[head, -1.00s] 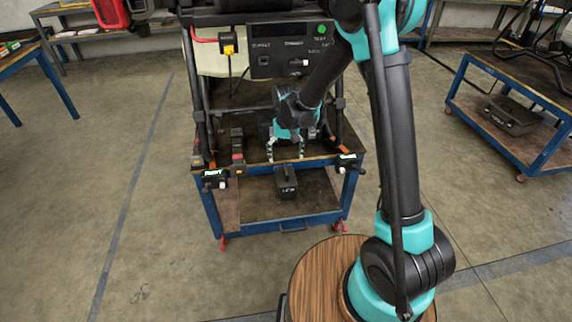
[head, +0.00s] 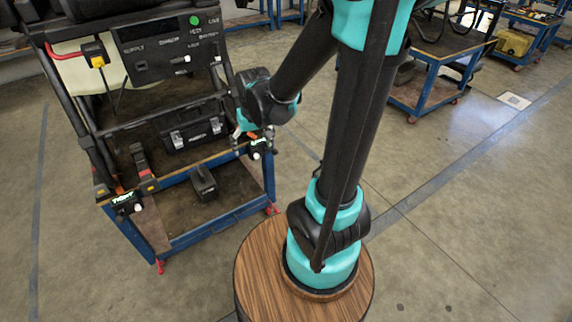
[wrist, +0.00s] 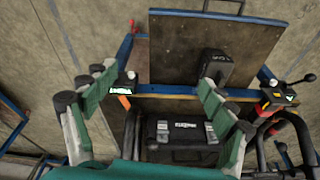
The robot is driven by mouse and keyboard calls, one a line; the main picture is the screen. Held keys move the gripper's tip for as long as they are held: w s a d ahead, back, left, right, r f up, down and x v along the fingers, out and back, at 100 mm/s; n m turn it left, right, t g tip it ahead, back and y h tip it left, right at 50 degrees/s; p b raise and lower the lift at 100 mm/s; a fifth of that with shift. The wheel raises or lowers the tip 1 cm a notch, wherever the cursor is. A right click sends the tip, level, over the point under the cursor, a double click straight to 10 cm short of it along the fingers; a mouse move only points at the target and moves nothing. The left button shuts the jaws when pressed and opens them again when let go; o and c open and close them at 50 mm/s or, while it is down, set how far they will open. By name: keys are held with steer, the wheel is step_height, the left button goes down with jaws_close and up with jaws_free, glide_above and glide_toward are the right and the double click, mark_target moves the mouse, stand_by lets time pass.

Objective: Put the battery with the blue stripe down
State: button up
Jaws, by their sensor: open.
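A large dark battery case (head: 192,132) with a pale label and latches sits upright on the trolley's upper deck, between the frame rails. It also shows in the wrist view (wrist: 180,134); I cannot make out a blue stripe on it. My gripper (head: 253,134) is at the right front corner of the trolley, to the right of the case and apart from it. In the wrist view my gripper (wrist: 155,82) has its green-padded fingers spread wide, with nothing held between them.
A small black block (head: 203,183) stands on the trolley's lower shelf (head: 237,188). A lever with a lit label (head: 127,203) sits at the left front corner. A panel (head: 170,47) with a green light rises above the deck.

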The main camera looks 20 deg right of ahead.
steer(key=s+d+f+m+t, duration=0.1)
steer(key=s+d, duration=0.7)
steer(key=s, duration=0.2)
steer(key=shift+f+t+h, duration=0.25)
steer(key=shift+t+h, duration=0.05)
